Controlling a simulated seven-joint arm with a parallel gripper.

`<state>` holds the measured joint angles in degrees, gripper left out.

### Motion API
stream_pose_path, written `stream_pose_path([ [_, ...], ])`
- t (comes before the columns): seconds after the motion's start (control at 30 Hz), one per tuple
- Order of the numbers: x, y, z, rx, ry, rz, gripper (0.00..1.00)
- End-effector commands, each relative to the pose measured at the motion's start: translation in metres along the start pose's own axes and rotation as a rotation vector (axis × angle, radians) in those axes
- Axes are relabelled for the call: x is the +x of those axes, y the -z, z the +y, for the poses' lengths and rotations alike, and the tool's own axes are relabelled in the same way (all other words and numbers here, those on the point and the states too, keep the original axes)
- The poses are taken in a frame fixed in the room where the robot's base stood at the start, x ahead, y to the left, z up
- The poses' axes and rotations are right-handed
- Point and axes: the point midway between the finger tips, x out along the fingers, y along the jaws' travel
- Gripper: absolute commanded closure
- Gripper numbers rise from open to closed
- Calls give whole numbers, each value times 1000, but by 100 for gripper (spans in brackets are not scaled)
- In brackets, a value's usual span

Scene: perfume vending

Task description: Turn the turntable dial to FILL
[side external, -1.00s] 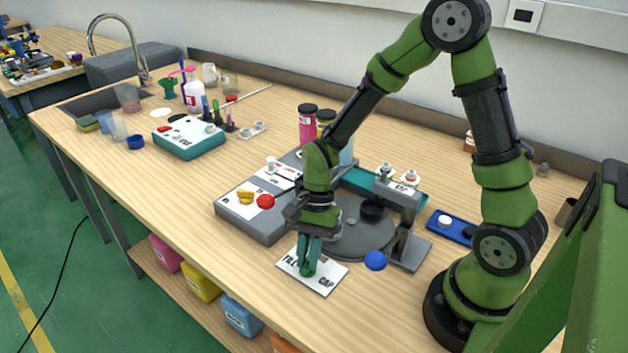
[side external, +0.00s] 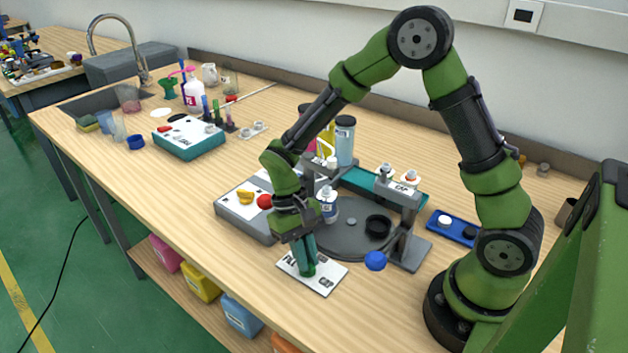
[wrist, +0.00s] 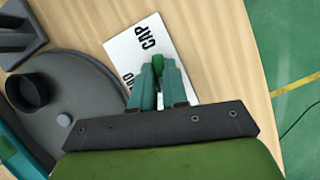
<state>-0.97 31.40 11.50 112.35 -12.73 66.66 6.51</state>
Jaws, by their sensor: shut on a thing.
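The dial plate (side external: 327,283) is a white card with black lettering at the front of the bench. In the wrist view, CAP reads clearly on the plate (wrist: 126,50), and another label is partly hidden. My gripper (side external: 307,266) points down and is shut on the small green dial knob (wrist: 157,64) at the plate. My fingers hide much of the knob and the FILL label, so its pointing direction is unclear. The grey turntable (side external: 345,243) carries a black ring holder (side external: 378,224) and a blue-white bottle (side external: 328,205).
A grey console (side external: 240,222) with yellow and red knobs stands left of the turntable. A grey arch (side external: 408,235) spans its right side. A blue tray (side external: 452,228) lies to the right.

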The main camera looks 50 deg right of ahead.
Motion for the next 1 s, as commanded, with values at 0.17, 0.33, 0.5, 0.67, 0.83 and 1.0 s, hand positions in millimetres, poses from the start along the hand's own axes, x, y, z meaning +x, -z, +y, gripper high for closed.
stream_pose_path([
  [0.17,-1,0,0,-118,-51,2,100],
  [0.33,-1,0,-1,-201,-86,1,100],
  [0.5,-1,0,-1,-253,-107,2,100],
  [0.67,-1,0,-1,-277,-117,3,100],
  [0.83,-1,0,-1,-285,-119,3,100],
  [1.0,-1,0,-1,-286,-119,3,100],
])
